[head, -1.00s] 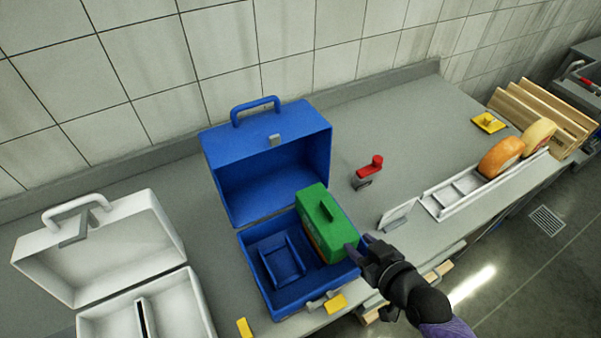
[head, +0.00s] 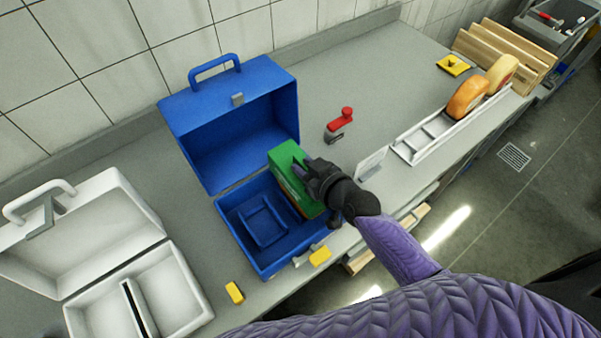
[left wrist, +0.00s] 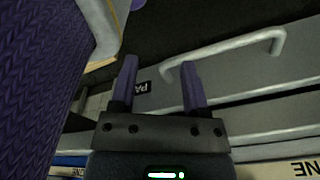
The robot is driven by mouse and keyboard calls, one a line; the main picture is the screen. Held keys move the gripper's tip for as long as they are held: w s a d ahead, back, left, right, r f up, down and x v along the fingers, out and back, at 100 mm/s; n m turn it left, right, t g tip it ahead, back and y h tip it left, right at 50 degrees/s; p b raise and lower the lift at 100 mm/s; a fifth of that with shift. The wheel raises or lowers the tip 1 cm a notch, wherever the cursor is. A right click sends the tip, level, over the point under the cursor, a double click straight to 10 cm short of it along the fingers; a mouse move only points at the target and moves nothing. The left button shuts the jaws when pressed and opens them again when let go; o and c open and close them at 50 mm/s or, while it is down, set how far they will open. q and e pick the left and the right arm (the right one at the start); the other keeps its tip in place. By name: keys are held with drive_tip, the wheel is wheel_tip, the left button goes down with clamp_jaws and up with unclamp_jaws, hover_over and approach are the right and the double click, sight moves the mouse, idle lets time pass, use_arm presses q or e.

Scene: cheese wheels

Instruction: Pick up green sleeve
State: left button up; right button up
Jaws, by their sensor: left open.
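The green sleeve (head: 286,158), a green box-like piece, stands in the right part of the open blue case (head: 224,215). My left gripper (left wrist: 159,68) shows only in the left wrist view. It is open and empty, below the counter level, facing a grey front with a bar handle (left wrist: 275,38).
An open white case (head: 190,288) stands at left. A red-handled tool (head: 340,122), a white tray (head: 410,150) with cheese wheels (head: 468,97), and yellow pieces (head: 453,65) lie on the counter. Boards (head: 505,52) stand at far right.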

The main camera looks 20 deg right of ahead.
clamp_jaws()
